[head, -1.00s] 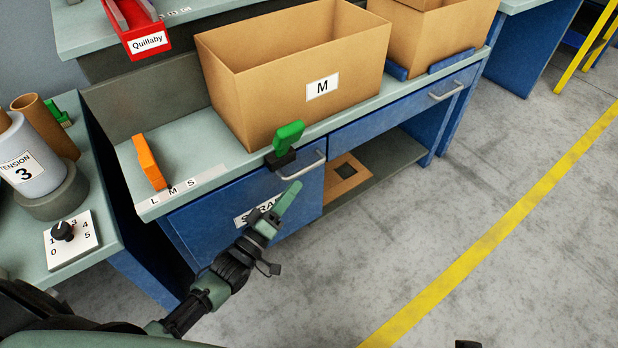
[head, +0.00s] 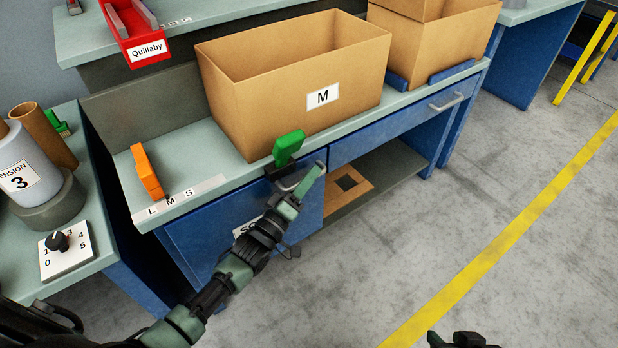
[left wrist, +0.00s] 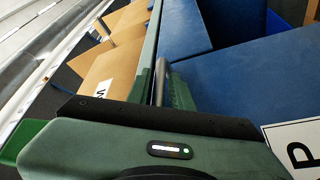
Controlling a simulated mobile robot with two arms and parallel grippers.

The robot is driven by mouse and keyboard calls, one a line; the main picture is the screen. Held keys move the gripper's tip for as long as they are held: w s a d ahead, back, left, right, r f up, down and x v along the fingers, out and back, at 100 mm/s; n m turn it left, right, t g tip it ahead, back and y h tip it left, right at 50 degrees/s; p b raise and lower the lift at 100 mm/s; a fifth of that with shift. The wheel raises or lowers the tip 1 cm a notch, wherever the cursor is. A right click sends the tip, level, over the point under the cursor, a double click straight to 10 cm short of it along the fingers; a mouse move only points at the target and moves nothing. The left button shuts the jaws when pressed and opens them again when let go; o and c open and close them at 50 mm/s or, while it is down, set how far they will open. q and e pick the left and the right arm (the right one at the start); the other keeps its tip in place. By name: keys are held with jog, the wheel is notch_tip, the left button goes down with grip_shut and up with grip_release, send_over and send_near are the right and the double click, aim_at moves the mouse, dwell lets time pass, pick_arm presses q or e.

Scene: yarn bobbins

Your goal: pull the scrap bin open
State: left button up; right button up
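The scrap bin (head: 205,248) has a blue front under the worktop, with a white label partly hidden by my left arm. In the left wrist view its blue front (left wrist: 250,85) fills the right side. Its pale bar handle (head: 288,187) is at the top right of the front. The bin front looks flush with the bench. My right gripper (head: 462,341) is barely in view at the bottom edge.
An open carton marked M (head: 322,97) stands on the worktop above the bin. A blue drawer (head: 400,122) is to the right. The floor in front (head: 400,230) is clear.

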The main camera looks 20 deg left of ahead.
pick_arm(q)
grip_shut()
dwell(1.4)
